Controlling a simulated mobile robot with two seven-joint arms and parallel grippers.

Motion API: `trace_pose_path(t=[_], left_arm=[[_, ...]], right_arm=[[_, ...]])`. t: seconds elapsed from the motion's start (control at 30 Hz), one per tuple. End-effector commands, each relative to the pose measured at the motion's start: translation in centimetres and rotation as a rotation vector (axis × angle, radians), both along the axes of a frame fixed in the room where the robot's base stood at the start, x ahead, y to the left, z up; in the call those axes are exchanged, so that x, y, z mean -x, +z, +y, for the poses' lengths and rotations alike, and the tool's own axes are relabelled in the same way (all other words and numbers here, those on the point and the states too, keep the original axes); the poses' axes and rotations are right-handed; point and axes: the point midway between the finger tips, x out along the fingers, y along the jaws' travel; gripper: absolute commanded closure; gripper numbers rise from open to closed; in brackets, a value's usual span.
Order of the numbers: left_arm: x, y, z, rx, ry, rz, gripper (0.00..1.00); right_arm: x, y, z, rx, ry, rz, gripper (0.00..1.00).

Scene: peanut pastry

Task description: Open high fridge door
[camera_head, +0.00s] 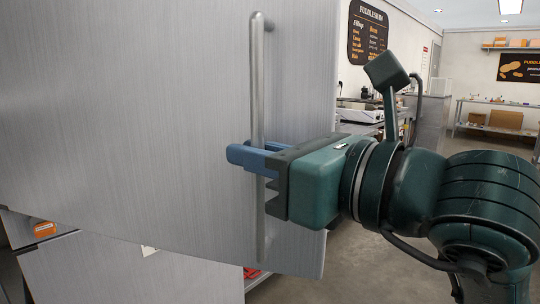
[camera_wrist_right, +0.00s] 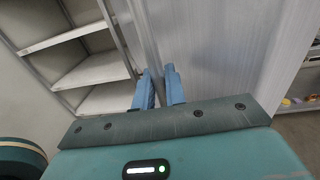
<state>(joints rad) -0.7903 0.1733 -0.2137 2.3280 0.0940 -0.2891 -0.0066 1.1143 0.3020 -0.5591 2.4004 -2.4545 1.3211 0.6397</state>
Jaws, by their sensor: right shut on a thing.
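The high fridge door (camera_head: 150,110) is a large brushed-metal panel filling the left of the head view. Its long vertical bar handle (camera_head: 257,85) stands near the door's right edge. My right gripper (camera_head: 250,156), with blue fingers, is shut on the handle around its lower half. In the right wrist view the blue fingers (camera_wrist_right: 160,88) close on the handle (camera_wrist_right: 150,50), with the door face (camera_wrist_right: 215,50) to the right. My left gripper is out of view.
A lower metal panel (camera_head: 130,272) lies beneath the door. An orange box (camera_head: 44,229) sits at the lower left. A counter with equipment (camera_head: 360,113) stands behind the door's right edge. The floor (camera_head: 340,265) at the lower right looks clear.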

Motion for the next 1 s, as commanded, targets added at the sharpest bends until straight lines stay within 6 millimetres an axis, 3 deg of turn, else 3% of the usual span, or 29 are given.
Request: trace_pose_path(t=[0.23,0.73,0.77,0.8,1.0], left_arm=[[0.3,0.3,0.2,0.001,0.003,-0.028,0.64],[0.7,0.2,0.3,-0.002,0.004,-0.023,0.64],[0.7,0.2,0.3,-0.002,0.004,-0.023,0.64],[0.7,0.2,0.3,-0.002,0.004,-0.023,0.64],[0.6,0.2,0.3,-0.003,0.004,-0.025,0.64]], right_arm=[[2.2,0.0,0.7,0.000,-0.028,-0.003,1.00],[2.6,0.0,0.8,-0.001,-0.038,0.001,1.00],[2.6,0.1,0.8,-0.001,-0.038,0.001,0.86],[2.6,0.0,0.8,-0.001,-0.038,0.001,0.83],[2.6,0.0,0.8,0.000,-0.039,0.000,0.83]])
